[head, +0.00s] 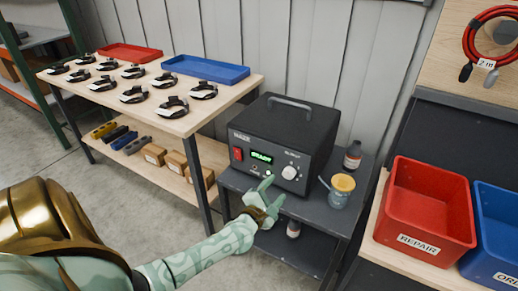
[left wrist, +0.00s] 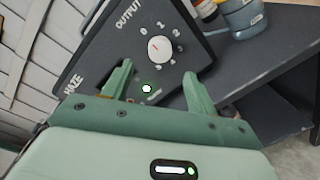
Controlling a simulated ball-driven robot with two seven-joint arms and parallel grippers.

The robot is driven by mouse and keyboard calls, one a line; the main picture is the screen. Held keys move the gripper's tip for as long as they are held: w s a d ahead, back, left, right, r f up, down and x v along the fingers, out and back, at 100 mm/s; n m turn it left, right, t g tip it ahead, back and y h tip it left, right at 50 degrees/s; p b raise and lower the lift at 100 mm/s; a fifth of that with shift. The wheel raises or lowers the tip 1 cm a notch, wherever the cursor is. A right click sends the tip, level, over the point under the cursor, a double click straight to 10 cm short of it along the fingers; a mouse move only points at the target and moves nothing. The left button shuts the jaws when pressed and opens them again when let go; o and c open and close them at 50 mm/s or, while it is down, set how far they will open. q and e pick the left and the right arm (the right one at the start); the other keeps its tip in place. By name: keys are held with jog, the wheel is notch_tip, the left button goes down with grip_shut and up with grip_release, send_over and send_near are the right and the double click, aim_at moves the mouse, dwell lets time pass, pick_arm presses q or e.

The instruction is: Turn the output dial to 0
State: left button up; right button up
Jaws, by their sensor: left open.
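The black hazer box (head: 290,128) stands on a dark grey cart. Its front carries a white output dial (head: 289,172), also large in the left wrist view (left wrist: 160,49). Numbers including 0, 1 and 2 ring the dial. A small red mark is on its face; I cannot tell surely which number it points at. My left gripper (head: 270,187) is open just in front of the panel, below and left of the dial. In the left wrist view its two fingers (left wrist: 157,72) are spread and empty, with the dial beyond their tips. My right gripper is not in view.
A green-lit READY display (head: 261,157) and red switch (head: 238,153) sit left of the dial. A yellow-topped cup (head: 342,187) and brown bottle (head: 353,155) stand right of the box. A red REPAIR bin (head: 428,205) is farther right; a device table (head: 135,110) stands left.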

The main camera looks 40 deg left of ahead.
pick_arm(q)
jog(key=p+v, duration=0.1)
jog(key=v, duration=0.8)
jog(key=shift+s+p, duration=0.25)
jog(key=shift+p, duration=0.1)
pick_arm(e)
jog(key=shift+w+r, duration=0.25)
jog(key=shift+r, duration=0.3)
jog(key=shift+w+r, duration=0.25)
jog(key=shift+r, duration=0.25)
